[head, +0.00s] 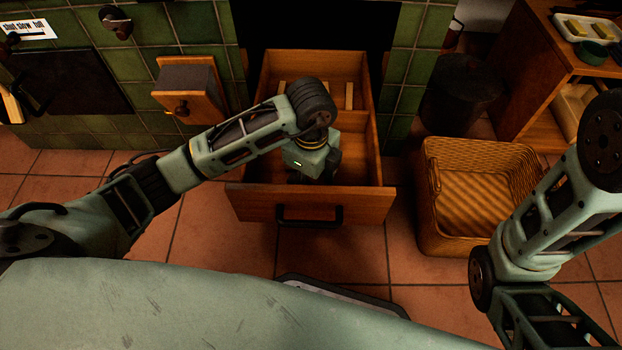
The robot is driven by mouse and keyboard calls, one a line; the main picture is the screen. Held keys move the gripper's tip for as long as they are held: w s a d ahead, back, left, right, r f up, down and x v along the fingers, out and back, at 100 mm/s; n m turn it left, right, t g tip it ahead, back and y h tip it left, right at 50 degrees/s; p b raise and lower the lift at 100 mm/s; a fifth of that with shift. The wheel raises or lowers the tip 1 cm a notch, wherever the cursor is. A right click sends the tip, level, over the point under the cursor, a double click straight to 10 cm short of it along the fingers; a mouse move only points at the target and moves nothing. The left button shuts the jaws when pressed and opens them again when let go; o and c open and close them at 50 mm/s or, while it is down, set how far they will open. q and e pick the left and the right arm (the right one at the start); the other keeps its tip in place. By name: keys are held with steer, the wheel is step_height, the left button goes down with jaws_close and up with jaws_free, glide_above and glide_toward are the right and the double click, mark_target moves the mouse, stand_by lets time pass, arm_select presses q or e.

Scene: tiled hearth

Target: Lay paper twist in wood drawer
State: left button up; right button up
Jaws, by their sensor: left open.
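The wood drawer (310,203) is pulled out in the middle of the head view, with its black handle low on its front. Its inside is partly hidden by my left arm. My left gripper (311,178) points down into the front part of the drawer. It is open, though its fingertips are dark and hard to see. I cannot make out a paper twist; anything under the gripper is hidden. My right arm shows at the right, but its gripper is out of view.
Pale wooden sticks (349,95) show in the drawer's back part. A wicker basket (437,205) stands right of it, a dark bin (462,92) behind that. Tiled floor in front is partly clear.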

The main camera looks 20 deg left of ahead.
arm_select(q)
steer(key=shift+r, duration=0.25)
step_height(320, 180, up, 12)
steer(key=shift+f, duration=0.25)
stand_by(0.4)
steer(key=shift+r, duration=0.1)
